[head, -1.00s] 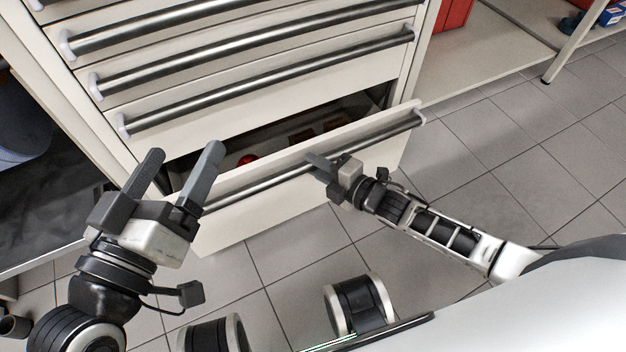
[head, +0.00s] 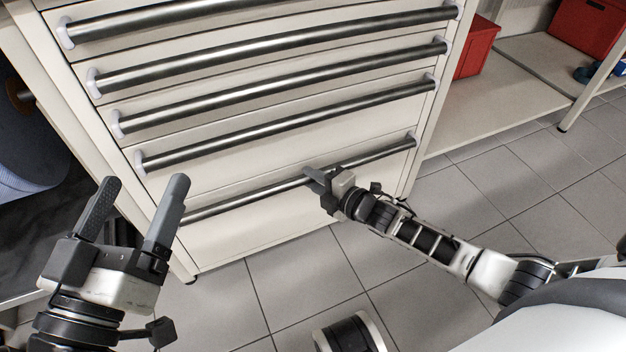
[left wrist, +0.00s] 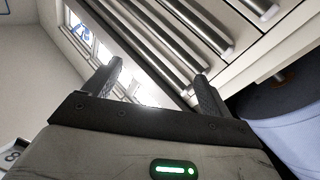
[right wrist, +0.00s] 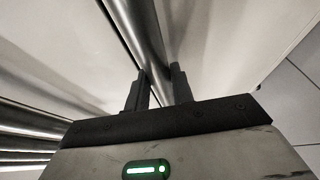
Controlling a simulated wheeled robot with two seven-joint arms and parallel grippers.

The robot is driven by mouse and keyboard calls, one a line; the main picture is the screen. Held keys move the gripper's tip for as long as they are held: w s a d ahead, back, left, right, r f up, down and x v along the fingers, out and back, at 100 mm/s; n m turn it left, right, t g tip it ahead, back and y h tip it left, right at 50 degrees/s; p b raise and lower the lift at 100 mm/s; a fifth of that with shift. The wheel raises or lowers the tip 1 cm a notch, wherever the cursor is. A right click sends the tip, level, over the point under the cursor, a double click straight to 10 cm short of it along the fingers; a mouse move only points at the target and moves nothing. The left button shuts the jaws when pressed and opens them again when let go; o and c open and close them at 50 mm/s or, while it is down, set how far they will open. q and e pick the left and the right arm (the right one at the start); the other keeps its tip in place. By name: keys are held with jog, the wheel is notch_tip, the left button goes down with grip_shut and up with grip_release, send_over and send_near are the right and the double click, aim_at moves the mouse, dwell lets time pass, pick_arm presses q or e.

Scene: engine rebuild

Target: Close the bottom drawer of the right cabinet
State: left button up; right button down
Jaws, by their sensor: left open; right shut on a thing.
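The cabinet (head: 300,205) stands in front of me with several drawers, each with a long metal bar handle. Its bottom drawer (head: 290,215) looks flush with the cabinet front, and its inside is hidden. My right gripper (head: 318,178) is shut on the bottom drawer's bar handle (head: 250,193). In the right wrist view the handle (right wrist: 140,35) runs between the fingers of this gripper (right wrist: 158,88). My left gripper (head: 138,210) is open and empty, left of the bottom drawer and apart from it. In the left wrist view its fingers (left wrist: 157,85) are spread.
Red boxes (head: 476,48) sit on a low shelf (head: 490,105) to the right of the cabinet. A blue bin (head: 30,150) is at the left. The tiled floor (head: 480,195) in front and to the right is clear.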

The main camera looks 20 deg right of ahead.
jog(key=c, duration=1.2)
grip_release()
jog(key=shift+w, duration=0.3)
pick_arm(q)
jog(key=shift+w+f, duration=0.1)
pick_arm(e)
jog(key=shift+s+d, duration=0.1)
jog(key=shift+s, duration=0.1)
pick_arm(q)
jog(key=shift+s+a+f+n+g+y+p, duration=0.15)
jog(key=shift+s+f+g+y+p, duration=0.25)
jog(key=shift+f+g+p, duration=0.5)
jog(key=shift+s+d+f+n+g+y+p, duration=0.1)
jog(key=shift+s+f+n+g+y+p, duration=0.25)
jog(key=shift+f+p, duration=0.55)
jog(key=shift+s+a+f+n+g+y+p, duration=0.1)
jog(key=shift+s+f+g+y+p, duration=0.35)
jog(key=shift+p, duration=0.75)
pick_arm(e)
jog(key=v, duration=1.5)
jog(key=shift+s+r, duration=0.2)
jog(key=shift+s, duration=0.05)
pick_arm(q)
jog(key=shift+w+f, duration=0.1)
jog(key=shift+w, duration=0.1)
